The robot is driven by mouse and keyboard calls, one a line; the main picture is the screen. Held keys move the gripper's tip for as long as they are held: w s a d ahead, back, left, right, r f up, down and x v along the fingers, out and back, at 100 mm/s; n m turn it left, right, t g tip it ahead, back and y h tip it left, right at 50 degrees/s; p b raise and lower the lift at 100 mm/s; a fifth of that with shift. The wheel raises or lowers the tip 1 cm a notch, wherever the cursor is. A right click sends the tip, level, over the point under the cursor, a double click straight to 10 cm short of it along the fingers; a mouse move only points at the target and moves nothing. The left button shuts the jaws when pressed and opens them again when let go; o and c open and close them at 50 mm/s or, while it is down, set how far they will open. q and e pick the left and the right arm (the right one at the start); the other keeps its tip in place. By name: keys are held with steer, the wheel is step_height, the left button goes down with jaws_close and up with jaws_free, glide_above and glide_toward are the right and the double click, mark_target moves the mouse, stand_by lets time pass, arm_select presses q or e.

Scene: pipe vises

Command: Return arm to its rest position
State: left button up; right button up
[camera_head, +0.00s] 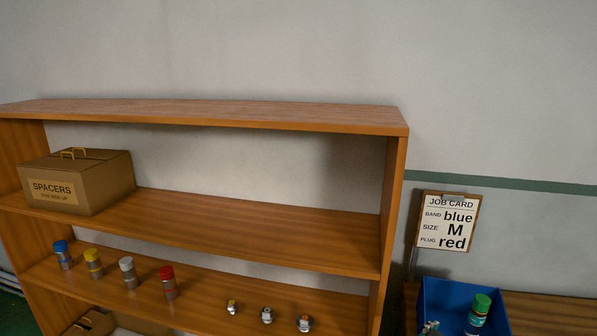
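Neither of my grippers shows in the head view, and no part of my arms can be made out with certainty. A job card (448,222) on a clipboard stands at the right and reads band blue, size M, plug red. A wooden shelf unit (250,115) fills the left and middle of the view.
A box marked SPACERS (78,181) sits on the upper shelf. Below stand blue (63,255), yellow (94,263), white (129,272) and red-capped (168,282) cylinders and small metal fittings (267,315). A blue bin (440,292) at lower right holds a green-capped cylinder (478,312).

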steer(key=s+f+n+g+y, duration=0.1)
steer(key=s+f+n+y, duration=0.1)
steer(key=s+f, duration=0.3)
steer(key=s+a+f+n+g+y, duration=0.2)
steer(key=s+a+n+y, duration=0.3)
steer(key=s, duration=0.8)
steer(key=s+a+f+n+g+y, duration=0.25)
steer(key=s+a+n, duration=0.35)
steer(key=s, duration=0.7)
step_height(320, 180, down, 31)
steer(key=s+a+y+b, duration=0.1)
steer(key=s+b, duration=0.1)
steer(key=b, duration=0.4)
arm_select(q)
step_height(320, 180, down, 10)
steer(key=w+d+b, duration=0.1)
steer(key=b, duration=0.3)
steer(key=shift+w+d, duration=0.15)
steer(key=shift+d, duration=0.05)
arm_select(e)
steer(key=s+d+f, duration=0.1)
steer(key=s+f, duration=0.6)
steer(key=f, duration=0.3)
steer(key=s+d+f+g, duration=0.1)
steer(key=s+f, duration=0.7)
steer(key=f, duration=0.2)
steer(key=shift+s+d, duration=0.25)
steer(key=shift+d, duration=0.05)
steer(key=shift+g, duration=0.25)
